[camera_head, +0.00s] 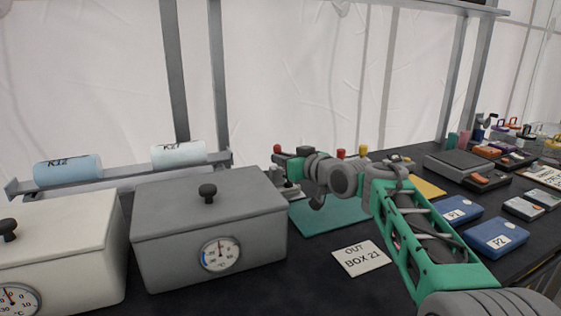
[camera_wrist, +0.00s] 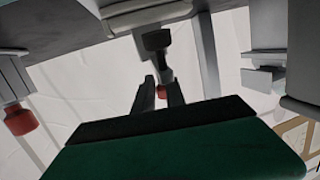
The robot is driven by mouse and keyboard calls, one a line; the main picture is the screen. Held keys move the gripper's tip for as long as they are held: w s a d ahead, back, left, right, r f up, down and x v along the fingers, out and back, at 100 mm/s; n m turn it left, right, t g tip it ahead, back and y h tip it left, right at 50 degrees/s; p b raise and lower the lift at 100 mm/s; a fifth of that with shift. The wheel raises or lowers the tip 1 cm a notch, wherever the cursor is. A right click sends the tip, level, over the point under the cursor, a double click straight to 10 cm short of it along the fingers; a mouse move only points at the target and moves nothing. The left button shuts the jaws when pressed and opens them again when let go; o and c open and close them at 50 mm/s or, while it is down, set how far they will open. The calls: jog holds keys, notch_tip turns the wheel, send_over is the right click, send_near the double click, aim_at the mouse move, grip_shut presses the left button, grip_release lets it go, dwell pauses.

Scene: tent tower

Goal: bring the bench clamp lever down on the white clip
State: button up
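The bench clamp (camera_head: 290,190) stands behind the grey lidded box, partly hidden by my gripper. A red knob (camera_head: 277,149) shows just above the gripper's end, seemingly on the raised clamp lever. My gripper (camera_head: 281,160) is level, at the clamp's upper part. In the wrist view its two fingers (camera_wrist: 161,90) stand apart, with a small red piece (camera_wrist: 162,91) showing in the gap. I cannot tell whether they touch it. A black-tipped clamp part (camera_wrist: 157,40) is just beyond the fingers. I cannot make out the white clip.
A grey box (camera_head: 205,245) with a dial stands left of the clamp. Blue cases (camera_head: 495,237) are to the right.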

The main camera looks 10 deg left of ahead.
jog(key=shift+o, duration=1.4)
jog(key=shift+s+d+r, duration=0.1)
jog(key=shift+r, duration=0.45)
jog(key=shift+o, duration=0.6)
jog(key=shift+f, duration=0.3)
jog(key=v, duration=0.7)
jog(key=shift+s+d, duration=0.25)
jog(key=shift+r, duration=0.1)
